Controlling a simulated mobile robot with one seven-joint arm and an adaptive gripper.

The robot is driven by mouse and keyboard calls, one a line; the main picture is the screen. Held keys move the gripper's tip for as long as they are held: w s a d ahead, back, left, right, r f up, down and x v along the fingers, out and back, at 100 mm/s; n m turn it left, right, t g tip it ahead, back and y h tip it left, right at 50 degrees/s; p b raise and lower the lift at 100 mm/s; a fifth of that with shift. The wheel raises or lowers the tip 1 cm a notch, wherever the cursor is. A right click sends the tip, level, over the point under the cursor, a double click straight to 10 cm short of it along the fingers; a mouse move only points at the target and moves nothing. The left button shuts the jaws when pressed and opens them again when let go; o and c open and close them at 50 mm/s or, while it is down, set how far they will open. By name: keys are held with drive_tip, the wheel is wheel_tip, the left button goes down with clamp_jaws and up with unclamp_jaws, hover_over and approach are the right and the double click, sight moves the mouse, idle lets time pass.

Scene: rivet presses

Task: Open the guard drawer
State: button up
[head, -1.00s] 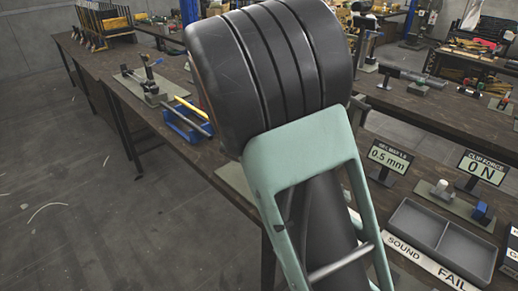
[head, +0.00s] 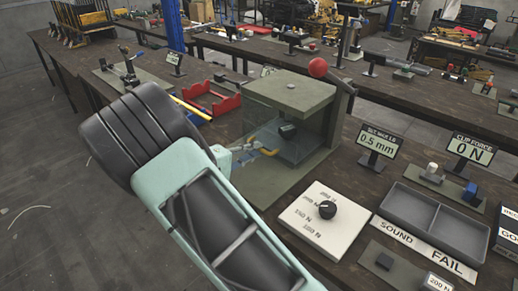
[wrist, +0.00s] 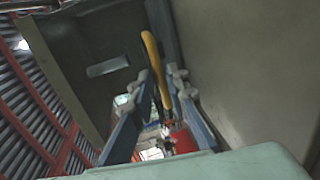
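The press (head: 292,95) has a clear-walled guard (head: 290,125) under its grey-green top, with a dark block inside. A yellow handle (head: 268,151) shows low on the guard's near side. My gripper (head: 252,148) is at this handle, coming in from the left. In the wrist view the yellow handle (wrist: 152,55) runs lengthwise between the two blue-grey fingers of my gripper (wrist: 164,82). The fingertips are close on both sides of it. Whether they touch it is too small to tell. The guard looks closed under the press top.
A red ball knob (head: 318,67) tops a lever at the press's right. A white dial plate (head: 315,225) lies in front, with a grey two-part tray (head: 435,220) and sign stands to the right. A red rack (head: 212,100) stands behind my arm.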

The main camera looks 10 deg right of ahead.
drive_tip(key=shift+x, duration=1.45)
drive_tip(key=shift+c, duration=0.4)
clamp_jaws()
drive_tip(key=shift+a, duration=0.1)
drive_tip(key=f+b+v, duration=0.2)
drive_tip(key=f+v, duration=0.1)
drive_tip(key=v, duration=1.3)
drive_tip(key=shift+s+a+f+b, duration=0.15)
drive_tip(key=shift+s+a+b, duration=0.15)
drive_tip(key=shift+b, duration=0.1)
drive_tip(key=shift+o, duration=0.4)
unclamp_jaws()
